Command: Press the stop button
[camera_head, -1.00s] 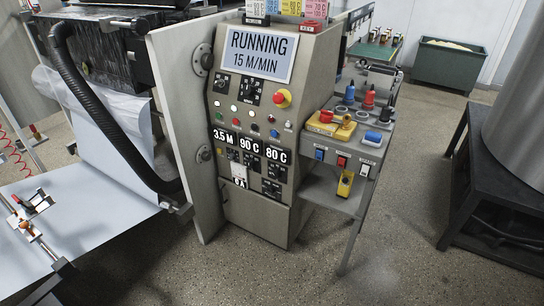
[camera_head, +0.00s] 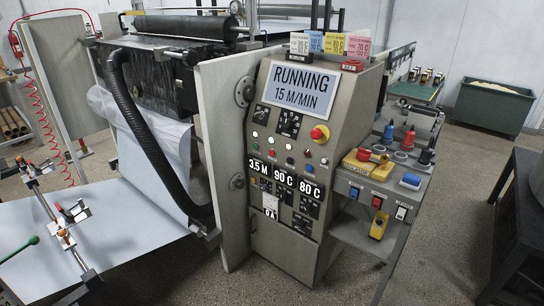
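The control panel (camera_head: 283,128) stands upright in the middle of the head view. Its screen (camera_head: 298,88) reads "RUNNING 15 M/MIN". Neither of my grippers is in view.
A grey side shelf (camera_head: 345,232) right of the panel carries coloured bottles, a yellow box with a red knob (camera_head: 368,163) and several switches.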

